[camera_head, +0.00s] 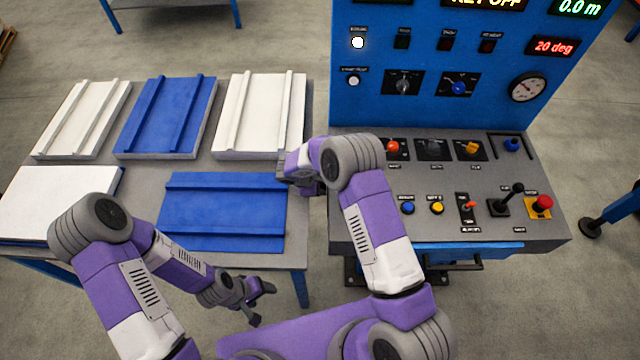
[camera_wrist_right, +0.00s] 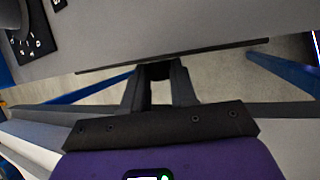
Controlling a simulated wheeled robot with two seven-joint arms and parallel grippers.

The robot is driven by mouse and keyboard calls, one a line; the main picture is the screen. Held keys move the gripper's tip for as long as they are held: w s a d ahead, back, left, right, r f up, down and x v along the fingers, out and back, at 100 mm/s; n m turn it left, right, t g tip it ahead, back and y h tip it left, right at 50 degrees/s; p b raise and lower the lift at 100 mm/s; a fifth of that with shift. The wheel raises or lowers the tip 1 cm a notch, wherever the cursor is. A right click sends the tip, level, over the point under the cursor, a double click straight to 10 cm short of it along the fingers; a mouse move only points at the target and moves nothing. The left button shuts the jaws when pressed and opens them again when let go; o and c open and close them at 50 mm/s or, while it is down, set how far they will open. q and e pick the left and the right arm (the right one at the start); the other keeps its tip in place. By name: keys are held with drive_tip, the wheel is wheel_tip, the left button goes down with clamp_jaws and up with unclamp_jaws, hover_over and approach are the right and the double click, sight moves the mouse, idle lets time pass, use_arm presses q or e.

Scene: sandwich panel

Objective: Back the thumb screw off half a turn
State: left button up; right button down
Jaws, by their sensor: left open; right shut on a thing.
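In the right wrist view, a small dark round knob, which looks like the thumb screw (camera_wrist_right: 156,70), sits at the edge of the grey console. My right gripper (camera_wrist_right: 157,82) has its two fingers on either side of it and is shut on it. In the head view my right gripper (camera_head: 316,187) is at the console's left side, and the screw is hidden behind my wrist and arm. My left gripper (camera_head: 262,303) is open and empty, low in front of the table with the panels.
The console (camera_head: 450,225) carries several knobs, buttons and levers, including a red stop button (camera_head: 541,203). Left of it, a grey table (camera_head: 145,190) holds white and blue panels; a blue panel (camera_head: 225,210) lies close to my right gripper. Floor is clear in front.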

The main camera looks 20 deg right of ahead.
drive_tip(key=shift+w+d+g, duration=0.1)
drive_tip(key=shift+w+g, duration=0.1)
drive_tip(key=shift+g, duration=0.5)
drive_tip(key=shift+w+n+g+y+b, duration=0.15)
drive_tip(key=shift+n+g+y+b, duration=0.2)
drive_tip(key=shift+g+b, duration=0.55)
drive_tip(key=shift+w+n+g+y+b, duration=0.15)
drive_tip(key=shift+n+g+y+b, duration=0.15)
drive_tip(key=shift+g+b, duration=0.55)
drive_tip(key=c, duration=1.2)
unclamp_jaws()
drive_tip(key=shift+o, duration=0.2)
drive_tip(key=p+v, duration=0.1)
drive_tip(key=v, duration=0.6)
drive_tip(key=shift+r, duration=0.35)
